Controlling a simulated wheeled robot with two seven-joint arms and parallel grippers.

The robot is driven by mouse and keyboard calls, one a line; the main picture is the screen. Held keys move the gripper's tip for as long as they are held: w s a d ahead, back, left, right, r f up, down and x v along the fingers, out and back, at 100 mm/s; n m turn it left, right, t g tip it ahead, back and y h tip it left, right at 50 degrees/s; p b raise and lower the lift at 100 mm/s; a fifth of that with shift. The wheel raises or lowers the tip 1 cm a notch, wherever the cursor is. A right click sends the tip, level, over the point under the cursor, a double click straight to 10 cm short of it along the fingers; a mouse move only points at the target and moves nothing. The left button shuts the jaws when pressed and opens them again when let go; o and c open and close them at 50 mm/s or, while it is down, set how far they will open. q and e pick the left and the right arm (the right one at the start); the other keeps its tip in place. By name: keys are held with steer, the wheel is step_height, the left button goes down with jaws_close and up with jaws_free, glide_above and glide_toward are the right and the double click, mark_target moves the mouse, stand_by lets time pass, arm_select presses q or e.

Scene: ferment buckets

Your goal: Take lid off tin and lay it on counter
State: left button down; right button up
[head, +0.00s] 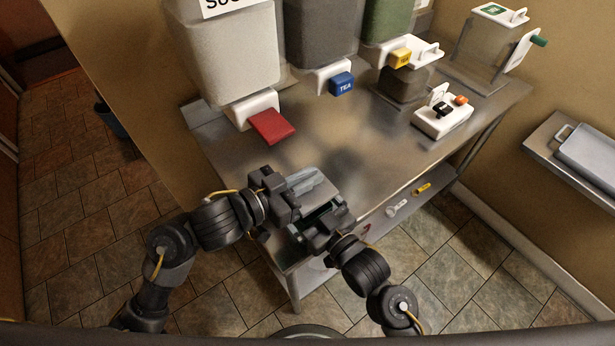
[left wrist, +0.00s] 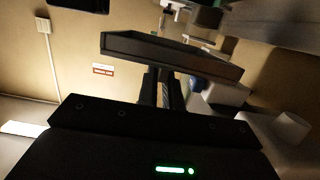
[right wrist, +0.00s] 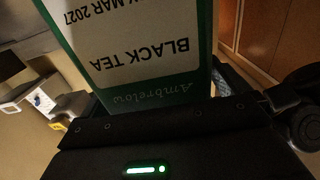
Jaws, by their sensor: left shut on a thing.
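The lid (head: 308,183) is a grey, flat rectangular piece in my left gripper (head: 288,196). In the left wrist view the lid (left wrist: 170,52) shows dark and tilted, with the fingers shut on its middle. The tin (head: 320,214) is at my right gripper (head: 328,232), just in front of the lid, its dark mouth partly covered by the gripper. In the right wrist view the tin (right wrist: 150,45) is green with a white "BLACK TEA" label, close against the gripper, whose fingertips are hidden. The lid looks apart from the tin.
The steel counter (head: 330,145) has bare room behind the grippers. A small white device (head: 441,122) stands at the right. A silver tray (head: 590,155) is on a wall shelf.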

steer(key=shift+r, duration=0.1)
arm_select(q)
step_height(320, 180, down, 4)
steer(key=b, duration=0.3)
steer(key=shift+r+b, duration=0.1)
steer(key=shift+b, duration=0.25)
arm_select(e)
steer(key=v, duration=1.2)
